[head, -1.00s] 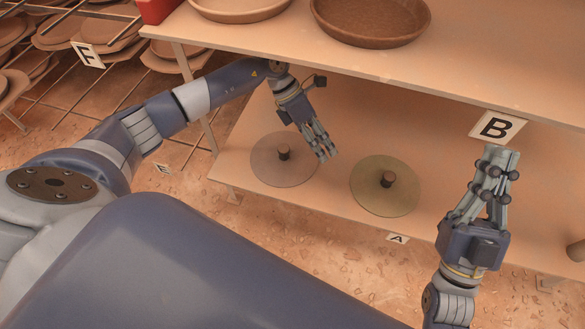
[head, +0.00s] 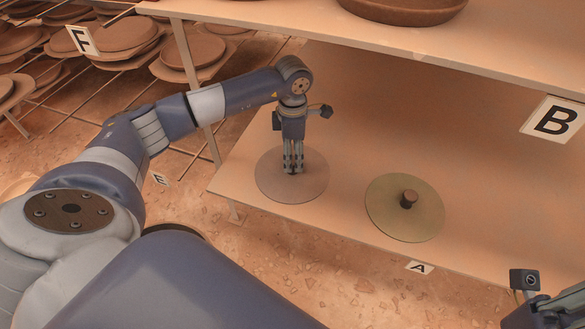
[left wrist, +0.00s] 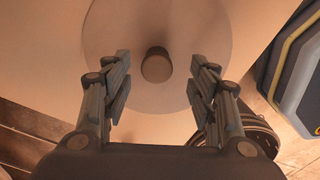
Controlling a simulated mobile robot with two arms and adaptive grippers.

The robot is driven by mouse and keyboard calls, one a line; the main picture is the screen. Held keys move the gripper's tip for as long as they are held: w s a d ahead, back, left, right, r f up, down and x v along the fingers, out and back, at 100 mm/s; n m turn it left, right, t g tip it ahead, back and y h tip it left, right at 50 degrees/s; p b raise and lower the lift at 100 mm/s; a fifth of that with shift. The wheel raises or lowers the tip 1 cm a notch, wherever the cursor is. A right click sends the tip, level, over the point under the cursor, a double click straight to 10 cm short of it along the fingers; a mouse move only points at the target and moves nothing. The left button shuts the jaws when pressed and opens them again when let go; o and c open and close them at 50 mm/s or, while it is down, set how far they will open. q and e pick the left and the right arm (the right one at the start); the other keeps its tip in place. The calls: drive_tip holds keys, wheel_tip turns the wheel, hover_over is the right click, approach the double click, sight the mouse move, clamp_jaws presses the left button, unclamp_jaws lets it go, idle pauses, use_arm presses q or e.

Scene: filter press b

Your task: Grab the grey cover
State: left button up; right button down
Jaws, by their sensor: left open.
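The grey cover (head: 274,187) is a flat round disc with a short dark knob, lying on the lower shelf at its left end. In the left wrist view the cover (left wrist: 105,40) fills the upper middle, with its knob (left wrist: 156,65) centred between the fingers. My left gripper (head: 293,170) points down over the middle of the cover, fingers at the knob. It is open in the left wrist view (left wrist: 160,78), one finger to each side of the knob. Whether it touches is unclear. Of my right arm, only a part near the wrist shows at the lower right corner.
A greenish cover (head: 385,220) with a brown knob (head: 408,199) lies to the right on the same shelf. The upper shelf (head: 300,18) overhangs, with a brown dish (head: 405,8) on it. Racks of brown plates (head: 195,50) stand at the left. Signs B (head: 555,119) and A (head: 420,268) mark the shelves.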

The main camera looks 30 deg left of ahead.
sight(293, 188)
use_arm(q)
wheel_tip(293, 188, down, 5)
drive_tip(key=shift+w+a+r+b, duration=0.1)
drive_tip(key=shift+w+a+b, duration=0.05)
drive_tip(key=shift+b, duration=0.95)
clamp_jaws()
